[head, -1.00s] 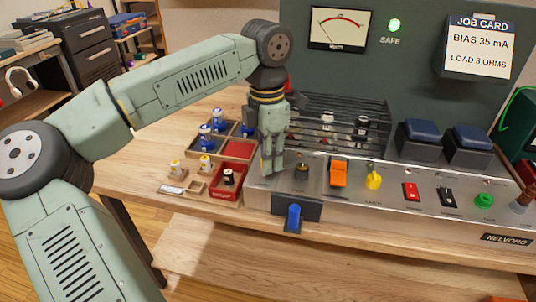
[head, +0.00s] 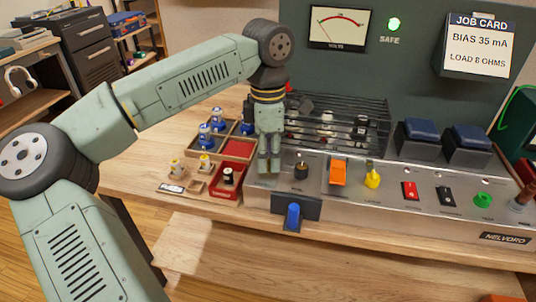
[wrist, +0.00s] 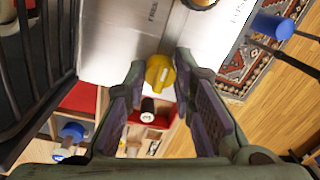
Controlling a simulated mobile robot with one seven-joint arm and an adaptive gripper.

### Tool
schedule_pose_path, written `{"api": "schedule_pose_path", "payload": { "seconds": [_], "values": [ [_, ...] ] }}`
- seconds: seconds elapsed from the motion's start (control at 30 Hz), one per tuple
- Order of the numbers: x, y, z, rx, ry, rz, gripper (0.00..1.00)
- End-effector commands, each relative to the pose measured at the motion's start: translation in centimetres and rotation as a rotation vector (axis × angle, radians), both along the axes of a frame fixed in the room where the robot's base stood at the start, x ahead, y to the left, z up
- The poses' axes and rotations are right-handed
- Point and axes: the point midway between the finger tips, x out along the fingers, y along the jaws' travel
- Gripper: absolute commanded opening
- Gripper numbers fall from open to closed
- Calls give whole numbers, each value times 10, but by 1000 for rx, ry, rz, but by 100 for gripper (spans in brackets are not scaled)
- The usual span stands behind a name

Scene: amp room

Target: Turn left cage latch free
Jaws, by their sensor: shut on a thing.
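The left cage latch is a small yellow knob (wrist: 160,73) on the metal chassis top, seen in the wrist view between my fingertips. My gripper (head: 268,171) points down at the chassis's left end and is shut on this latch; the fingertips also show in the wrist view (wrist: 160,64). In the head view my fingers hide the latch. The black wire cage (head: 345,118) stands on the chassis behind and to the right of my gripper, with tubes inside. Its bars also show at the left of the wrist view (wrist: 38,75). A second yellow latch (head: 373,179) stands farther right.
A black knob (head: 301,170) is close to the right of my fingers, followed by an orange switch (head: 338,173). A blue lever (head: 293,216) projects at the front. A red tray (head: 229,179) and blue-capped tubes (head: 205,134) lie left on the bench.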

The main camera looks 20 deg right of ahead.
Motion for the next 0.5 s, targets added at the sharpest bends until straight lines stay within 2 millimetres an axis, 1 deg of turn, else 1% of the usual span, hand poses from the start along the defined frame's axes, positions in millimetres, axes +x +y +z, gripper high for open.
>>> {"api": "schedule_pose_path", "payload": {
  "seconds": [0.17,0.2,0.4,0.5],
  "values": [
    [0,-1,0,-2,-2,-1,0],
    [0,-1,0,-2,-2,-1,25],
    [0,0,0,-1,-1,0,39],
    [0,0,0,0,-1,0,43]
  ]
}}
